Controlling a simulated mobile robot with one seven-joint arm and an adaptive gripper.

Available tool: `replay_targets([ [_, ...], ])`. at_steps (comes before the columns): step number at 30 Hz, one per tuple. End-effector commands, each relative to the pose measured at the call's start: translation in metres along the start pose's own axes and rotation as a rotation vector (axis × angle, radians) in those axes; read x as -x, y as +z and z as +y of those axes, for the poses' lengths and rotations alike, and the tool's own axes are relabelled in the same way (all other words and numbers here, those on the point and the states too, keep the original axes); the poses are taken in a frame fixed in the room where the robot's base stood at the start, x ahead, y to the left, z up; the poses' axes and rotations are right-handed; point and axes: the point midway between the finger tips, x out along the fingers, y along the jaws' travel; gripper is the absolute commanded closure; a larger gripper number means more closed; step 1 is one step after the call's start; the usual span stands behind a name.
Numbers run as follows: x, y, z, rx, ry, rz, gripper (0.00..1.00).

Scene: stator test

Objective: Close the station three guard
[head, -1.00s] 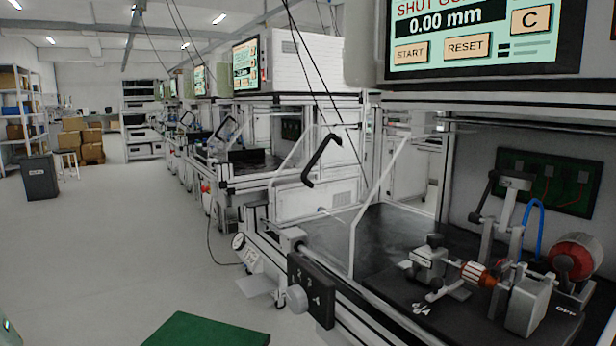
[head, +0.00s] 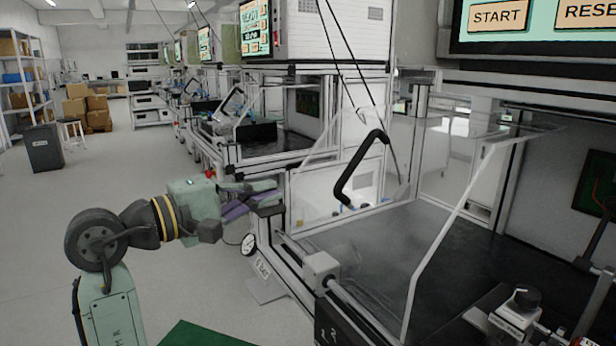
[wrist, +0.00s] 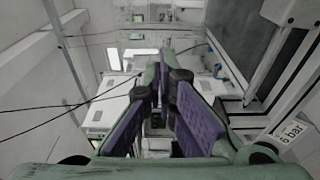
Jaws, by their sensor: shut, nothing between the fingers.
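The nearest station has a clear guard (head: 318,185) with pale slanted edges and a curved black handle (head: 360,168). A clear sheet also shows near the top, over the black work surface (head: 400,255). I cannot tell how far open the guard stands, and no station number is readable. My gripper (head: 272,191), with purple finger pads, is shut and empty. In the head view it is left of the handle and a little lower, apart from it. In the wrist view my gripper (wrist: 165,75) points along the row, with the fingers together.
More stations with screens (head: 256,27) stand in a row behind. A grey bin (head: 44,148), cardboard boxes (head: 88,108) and shelving lie far left. A front rail (head: 321,268) edges the nearest station.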

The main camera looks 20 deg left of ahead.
Motion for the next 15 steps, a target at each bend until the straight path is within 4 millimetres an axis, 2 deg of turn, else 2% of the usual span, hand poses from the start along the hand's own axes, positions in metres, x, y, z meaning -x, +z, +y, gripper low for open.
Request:
replay_targets([
  [5, -0.023, 0.001, 0.001, 0.001, -0.002, -0.004, 1.0],
  [15, -0.096, 0.001, 0.002, 0.0, 0.0, -0.002, 1.0],
])
